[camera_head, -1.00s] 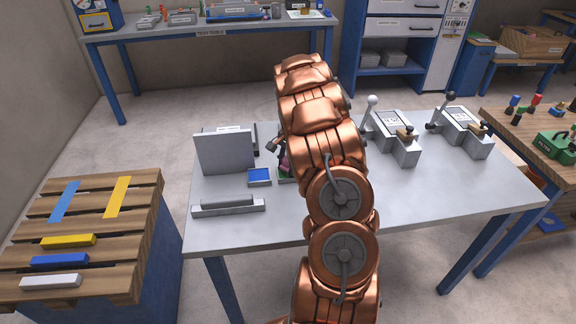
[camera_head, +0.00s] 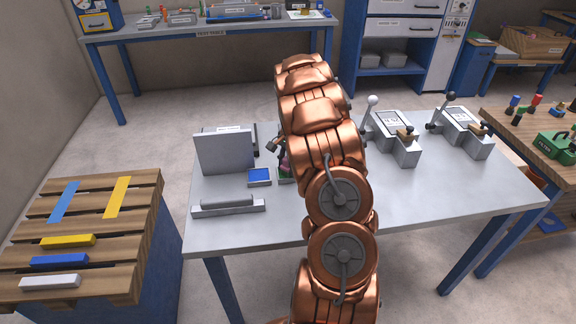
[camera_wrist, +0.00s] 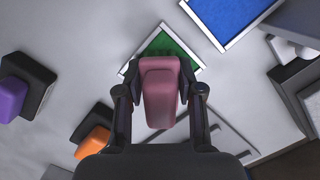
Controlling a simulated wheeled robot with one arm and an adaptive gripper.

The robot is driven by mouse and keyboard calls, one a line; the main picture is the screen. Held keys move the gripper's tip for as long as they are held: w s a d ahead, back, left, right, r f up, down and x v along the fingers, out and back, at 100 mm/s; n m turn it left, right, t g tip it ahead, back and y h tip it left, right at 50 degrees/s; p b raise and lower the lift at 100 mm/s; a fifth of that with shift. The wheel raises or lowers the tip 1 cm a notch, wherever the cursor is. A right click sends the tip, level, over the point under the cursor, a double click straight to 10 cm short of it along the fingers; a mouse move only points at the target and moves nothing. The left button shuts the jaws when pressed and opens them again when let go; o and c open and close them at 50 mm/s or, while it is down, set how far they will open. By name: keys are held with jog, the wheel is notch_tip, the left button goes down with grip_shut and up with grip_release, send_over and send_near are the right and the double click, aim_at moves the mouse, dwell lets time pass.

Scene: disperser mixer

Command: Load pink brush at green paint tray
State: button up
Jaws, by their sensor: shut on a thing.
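The pink brush (camera_wrist: 159,92) is between the fingers of my gripper (camera_wrist: 160,75) in the wrist view, and the fingers are shut on it. The green paint tray (camera_wrist: 166,43) lies right beyond and under the brush, with a white rim; the brush covers part of it. I cannot tell whether the brush touches the paint. In the head view my arm hides most of the tray, with a small green part of it (camera_head: 286,176) showing at the arm's left edge. A bit of pink shows there too.
A blue tray (camera_wrist: 226,14) lies beside the green one, also seen in the head view (camera_head: 259,176). An orange-ended block (camera_wrist: 92,142) and a purple-ended block (camera_wrist: 14,98) lie to the left. A grey upright panel (camera_head: 225,153) stands on the grey table (camera_head: 420,215).

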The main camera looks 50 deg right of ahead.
aim_at(287, 158)
jog(key=shift+r+p, duration=0.55)
jog(key=shift+r, duration=2.95)
